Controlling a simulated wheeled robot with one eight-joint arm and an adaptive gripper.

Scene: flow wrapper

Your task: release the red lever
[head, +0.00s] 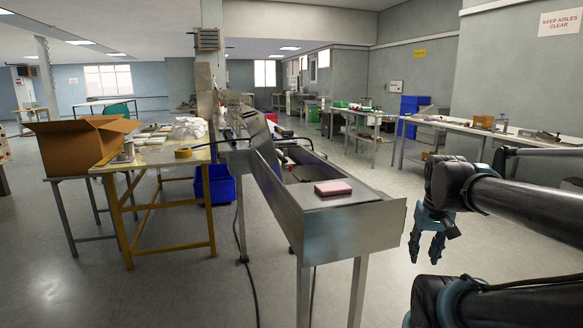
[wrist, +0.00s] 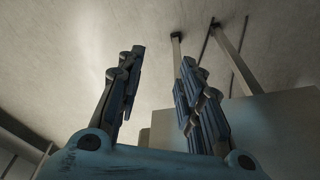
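I cannot make out a red lever in either view. The long metal flow wrapper (head: 345,231) runs away from me in the middle of the head view, with its near end closest. A pink and red block (head: 333,187) lies flat on that near end. My gripper (head: 427,246) hangs pointing down to the right of the machine's end, apart from it. In the wrist view my gripper's two fingers (wrist: 164,58) stand apart with nothing between them. Beyond them are the floor, metal legs (wrist: 232,55) and a grey panel (wrist: 265,125).
A blue bin (head: 216,186) sits on the floor. Dark cables run beneath the wrapper. A bench (head: 460,127) lines the right; the aisle between is clear.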

